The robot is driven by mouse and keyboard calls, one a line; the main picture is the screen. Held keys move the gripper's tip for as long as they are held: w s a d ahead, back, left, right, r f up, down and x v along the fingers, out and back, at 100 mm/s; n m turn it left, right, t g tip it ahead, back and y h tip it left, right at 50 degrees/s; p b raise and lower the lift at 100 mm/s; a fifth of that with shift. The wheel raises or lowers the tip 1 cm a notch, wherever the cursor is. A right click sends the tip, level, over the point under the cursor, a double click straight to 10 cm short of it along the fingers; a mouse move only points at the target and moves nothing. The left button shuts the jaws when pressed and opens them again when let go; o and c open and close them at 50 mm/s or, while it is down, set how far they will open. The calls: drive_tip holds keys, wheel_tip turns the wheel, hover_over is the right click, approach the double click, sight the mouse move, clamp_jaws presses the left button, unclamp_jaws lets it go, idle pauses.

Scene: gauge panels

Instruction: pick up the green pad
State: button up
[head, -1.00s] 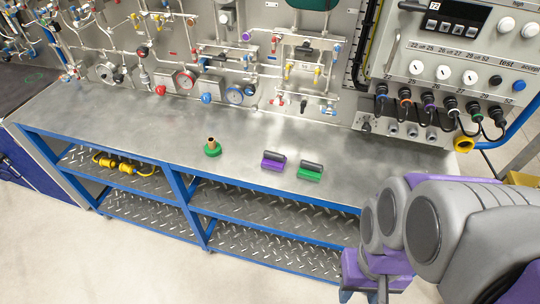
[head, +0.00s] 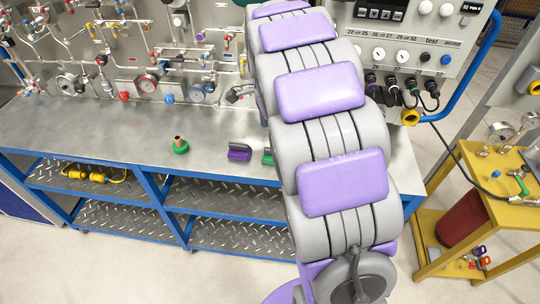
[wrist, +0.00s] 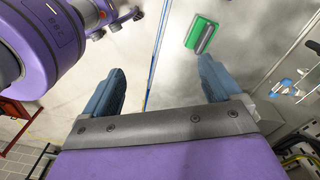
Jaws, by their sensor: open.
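The green pad (wrist: 201,34) has a grey handle bar along it. In the wrist view it lies on the metal bench top, beyond my right finger and apart from it. In the head view only a sliver of the green pad (head: 267,157) shows, as my arm covers the rest. My gripper (wrist: 162,66) is open, with nothing between its two blue-grey fingers. In the head view I cannot clearly make out my gripper.
A purple pad (head: 239,152) lies left of the green one on the bench (head: 110,130). A green-based brass piece (head: 180,146) stands further left. Gauges and pipes line the wall behind. A yellow cart (head: 495,190) stands at the right.

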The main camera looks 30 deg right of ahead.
drive_tip(key=w+d+f+m, duration=0.3)
drive_tip(key=w+d+m, duration=0.25)
drive_tip(key=w, duration=0.25)
drive_tip(key=b, duration=0.1)
hover_over(270, 155)
drive_tip(key=d, duration=0.2)
wheel_tip(270, 155, down, 9)
drive_tip(key=shift+w+f, duration=0.1)
drive_tip(key=f, duration=0.1)
drive_tip(key=a+f+b, duration=0.1)
drive_tip(key=f, duration=0.1)
drive_tip(key=shift+a+f, duration=0.4)
drive_tip(key=shift+a, duration=0.25)
drive_tip(key=f, duration=0.1)
drive_tip(key=d+f+b, duration=0.1)
drive_tip(key=f, duration=0.1)
drive_tip(key=d+f, duration=0.1)
drive_tip(key=shift+w+f+b, duration=0.1)
drive_tip(key=shift+f+b, duration=0.2)
drive_tip(key=shift+d, duration=0.1)
drive_tip(key=shift+a+r, duration=0.1)
drive_tip(key=shift+a, duration=0.45)
drive_tip(key=shift+c, duration=1)
drive_tip(key=shift+a, duration=0.3)
drive_tip(key=c, duration=0.3)
drive_tip(key=shift+c, duration=0.7)
drive_tip(key=shift+d, duration=0.65)
drive_tip(key=c, duration=0.5)
